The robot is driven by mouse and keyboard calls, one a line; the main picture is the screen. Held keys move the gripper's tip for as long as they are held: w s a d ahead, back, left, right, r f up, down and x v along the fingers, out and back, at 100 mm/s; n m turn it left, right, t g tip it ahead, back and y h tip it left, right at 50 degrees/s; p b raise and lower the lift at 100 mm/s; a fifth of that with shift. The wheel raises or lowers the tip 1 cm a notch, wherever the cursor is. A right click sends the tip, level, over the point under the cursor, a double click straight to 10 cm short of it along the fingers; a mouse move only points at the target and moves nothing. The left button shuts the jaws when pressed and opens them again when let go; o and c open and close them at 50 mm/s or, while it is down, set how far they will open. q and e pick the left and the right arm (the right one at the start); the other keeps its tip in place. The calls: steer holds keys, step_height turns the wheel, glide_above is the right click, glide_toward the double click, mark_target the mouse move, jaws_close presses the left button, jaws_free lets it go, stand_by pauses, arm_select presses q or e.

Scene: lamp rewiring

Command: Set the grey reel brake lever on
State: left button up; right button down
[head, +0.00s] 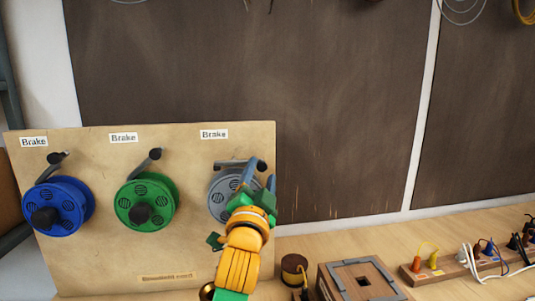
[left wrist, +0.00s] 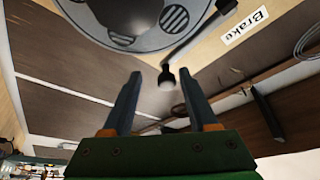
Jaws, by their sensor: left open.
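The grey reel (head: 221,188) is mounted at the right of an upright wooden board (head: 105,230), partly hidden by my left gripper. Its dark brake lever (head: 236,163) lies nearly flat above it, its knob to the right. The grey reel also fills the top of the left wrist view (left wrist: 125,22). There the lever (left wrist: 196,42) runs down to a knob that shows between my fingers. My left gripper (head: 259,178) is open at the lever's knob end; it also shows in the left wrist view (left wrist: 160,73). I cannot tell whether it touches the knob. My right gripper is out of view.
A blue reel (head: 72,200) and a green reel (head: 162,190) are on the same board, their levers tilted up to the right. A small spool (head: 294,267), a wooden box (head: 335,285) and a plug strip (head: 415,270) with cables stand on the bench to the right.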

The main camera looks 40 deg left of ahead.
arm_select(q)
steer(key=shift+w+a+r+p, duration=0.25)
steer(key=shift+r+p, duration=0.1)
steer(key=shift+r, duration=0.25)
steer(key=shift+w+a+r+p, duration=0.1)
steer(key=shift+w+r+p, duration=0.1)
steer(key=shift+r+p, duration=0.25)
steer(key=x, duration=0.3)
steer(key=shift+w+a+f, duration=0.15)
steer(key=shift+w+f, duration=0.1)
steer(key=shift+f, duration=0.05)
steer(key=shift+s, duration=0.1)
steer(key=c, duration=0.3)
jaws_close()
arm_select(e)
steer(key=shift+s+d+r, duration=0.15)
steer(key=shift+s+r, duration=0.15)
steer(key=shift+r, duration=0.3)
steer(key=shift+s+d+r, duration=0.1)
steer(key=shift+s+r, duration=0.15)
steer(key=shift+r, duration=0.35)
arm_select(q)
steer(key=shift+r+p, duration=0.1)
steer(key=shift+p, duration=0.2)
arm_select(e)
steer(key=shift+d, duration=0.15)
